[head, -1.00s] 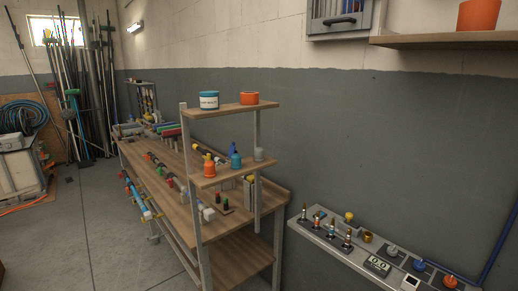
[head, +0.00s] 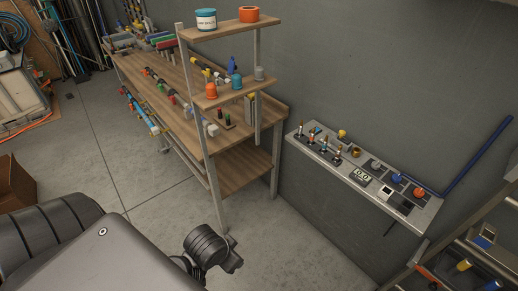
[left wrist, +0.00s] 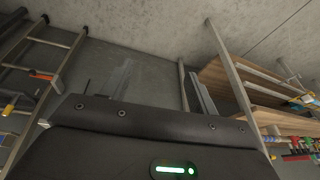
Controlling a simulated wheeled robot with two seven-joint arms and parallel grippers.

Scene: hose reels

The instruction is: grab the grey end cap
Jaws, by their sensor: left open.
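A small grey end cap (head: 259,73) stands at the right end of the middle shelf (head: 222,91) of the wooden rack. A teal cap (head: 237,82) and an orange cap (head: 211,90) stand to its left on the same shelf. My left gripper (left wrist: 160,84) shows in the left wrist view with its two fingers spread apart and nothing between them. Part of my left arm shows at the bottom left of the head view, well away from the grey cap. I cannot make out the cap in the left wrist view. My right gripper is not in view.
A teal-labelled tub (head: 206,20) and an orange roll (head: 249,15) stand on the top shelf. The rack's metal posts flank the shelves. A control panel (head: 412,209) and a ladder-like rack (head: 475,248) stand to the right. The floor (head: 125,150) before the bench is clear.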

